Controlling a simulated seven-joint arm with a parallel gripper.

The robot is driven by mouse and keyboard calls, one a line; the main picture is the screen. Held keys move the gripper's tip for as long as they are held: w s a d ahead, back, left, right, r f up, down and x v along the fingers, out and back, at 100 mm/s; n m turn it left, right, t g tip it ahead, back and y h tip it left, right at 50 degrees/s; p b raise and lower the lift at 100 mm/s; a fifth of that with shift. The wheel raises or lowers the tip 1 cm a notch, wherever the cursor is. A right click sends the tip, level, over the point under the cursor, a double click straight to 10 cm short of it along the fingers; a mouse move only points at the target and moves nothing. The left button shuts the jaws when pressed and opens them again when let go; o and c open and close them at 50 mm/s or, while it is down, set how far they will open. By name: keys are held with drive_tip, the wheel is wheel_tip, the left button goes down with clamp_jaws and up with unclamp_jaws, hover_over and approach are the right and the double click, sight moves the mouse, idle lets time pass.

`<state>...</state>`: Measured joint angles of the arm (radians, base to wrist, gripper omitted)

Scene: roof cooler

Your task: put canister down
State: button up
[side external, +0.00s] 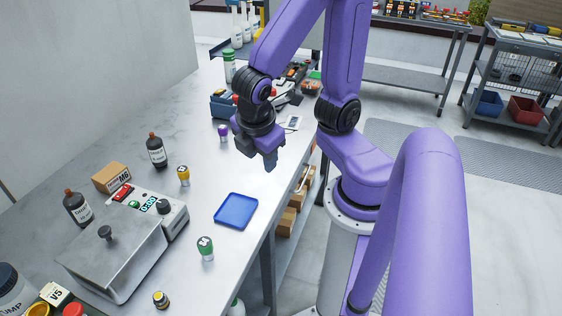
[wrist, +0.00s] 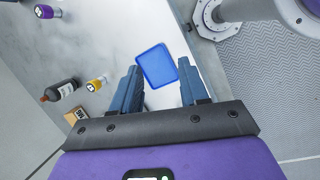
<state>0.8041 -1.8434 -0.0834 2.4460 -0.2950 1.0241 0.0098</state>
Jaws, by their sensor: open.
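My gripper (side external: 268,163) is open and empty, raised near the bench's right edge. In the wrist view its two blue fingers (wrist: 158,70) stand apart, with nothing between them but the bench and the blue tray (wrist: 157,65) beyond. Several small canisters stand on the bench: one purple-topped (side external: 223,132), one yellow-topped (side external: 184,175), and one green-topped (side external: 205,248). The purple (wrist: 47,12) and yellow (wrist: 97,83) ones also show at left in the wrist view. The blue tray (side external: 236,211) is flat and empty. Which canister the task means, I cannot tell.
A metal device with a lit display (side external: 148,207) stands left of the tray. Two dark bottles (side external: 156,150) and a cardboard box (side external: 112,177) are near it. A small yellow-and-black piece (side external: 161,299) sits in front. Tools and bins crowd the bench's far end.

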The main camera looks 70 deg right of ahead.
drive_tip(key=s+a+r+m+g+y, duration=0.1)
drive_tip(key=s+a+r+y, duration=0.1)
drive_tip(key=s+a+y, duration=0.1)
drive_tip(key=s+y, duration=0.1)
drive_tip(key=s, duration=0.1)
drive_tip(key=shift+s, duration=0.35)
idle(1.6)
drive_tip(key=o, duration=0.4)
